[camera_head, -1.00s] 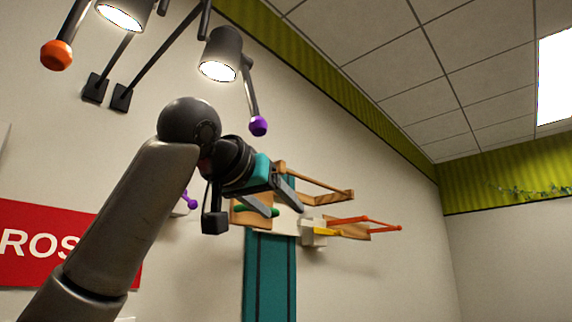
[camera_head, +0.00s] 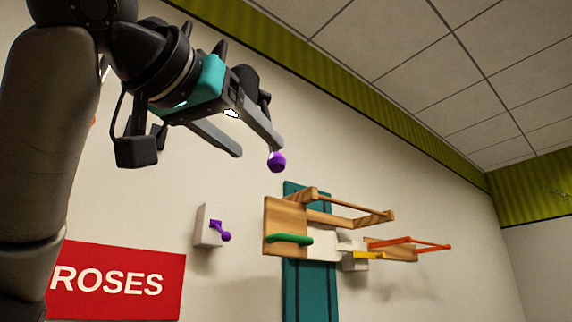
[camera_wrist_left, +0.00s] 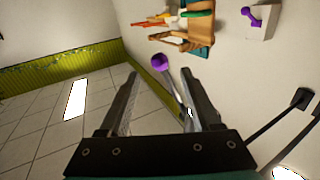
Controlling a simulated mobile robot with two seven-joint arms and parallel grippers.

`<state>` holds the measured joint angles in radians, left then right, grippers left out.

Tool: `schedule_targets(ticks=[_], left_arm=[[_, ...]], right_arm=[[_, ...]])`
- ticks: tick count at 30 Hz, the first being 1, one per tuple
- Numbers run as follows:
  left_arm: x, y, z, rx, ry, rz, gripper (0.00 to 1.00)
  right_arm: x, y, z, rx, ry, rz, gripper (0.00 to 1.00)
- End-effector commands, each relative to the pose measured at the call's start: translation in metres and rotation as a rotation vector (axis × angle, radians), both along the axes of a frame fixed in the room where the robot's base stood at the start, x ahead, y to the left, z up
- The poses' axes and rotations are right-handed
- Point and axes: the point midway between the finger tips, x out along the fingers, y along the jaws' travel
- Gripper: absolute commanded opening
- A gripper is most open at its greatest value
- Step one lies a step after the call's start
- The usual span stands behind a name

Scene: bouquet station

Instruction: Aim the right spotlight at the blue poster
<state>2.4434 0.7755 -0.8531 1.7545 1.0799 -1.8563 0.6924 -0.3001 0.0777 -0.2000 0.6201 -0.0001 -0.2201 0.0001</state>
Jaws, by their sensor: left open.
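A purple ball knob (camera_head: 277,161) marks the handle end of a spotlight; it also shows in the left wrist view (camera_wrist_left: 159,62). The spotlight's lamp and arm are mostly hidden behind my left gripper (camera_head: 260,150). In the left wrist view the open fingers of my left gripper (camera_wrist_left: 160,75) stand either side of the knob, which appears at or just beyond the tips. Contact cannot be told. A bright lamp (camera_wrist_left: 288,173) shows at the lower right there. No blue poster is visible. My right gripper is not in view.
A red ROSES sign (camera_head: 118,283) hangs on the wall. A white box with a purple lever (camera_head: 206,226) and wooden wall brackets (camera_head: 284,222) with green, yellow and orange parts are below the gripper. A teal panel (camera_head: 310,290) runs behind them.

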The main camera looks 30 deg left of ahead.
Motion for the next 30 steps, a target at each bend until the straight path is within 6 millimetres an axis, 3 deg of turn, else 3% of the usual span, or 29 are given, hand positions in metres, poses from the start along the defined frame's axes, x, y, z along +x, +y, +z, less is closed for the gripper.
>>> schedule_targets(ticks=[9,15,28,30], left_arm=[[0.070,0.005,0.002,0.000,0.003,0.002,0.64],[0.098,0.006,0.002,-0.001,0.001,0.002,0.64],[0.108,0.006,0.000,-0.001,-0.001,0.000,0.64],[0.108,0.006,0.000,-0.001,-0.001,0.000,0.58]], right_arm=[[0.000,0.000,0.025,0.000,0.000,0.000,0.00],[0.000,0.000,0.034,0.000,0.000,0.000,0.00],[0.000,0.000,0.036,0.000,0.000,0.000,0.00],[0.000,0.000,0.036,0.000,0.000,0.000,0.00]])
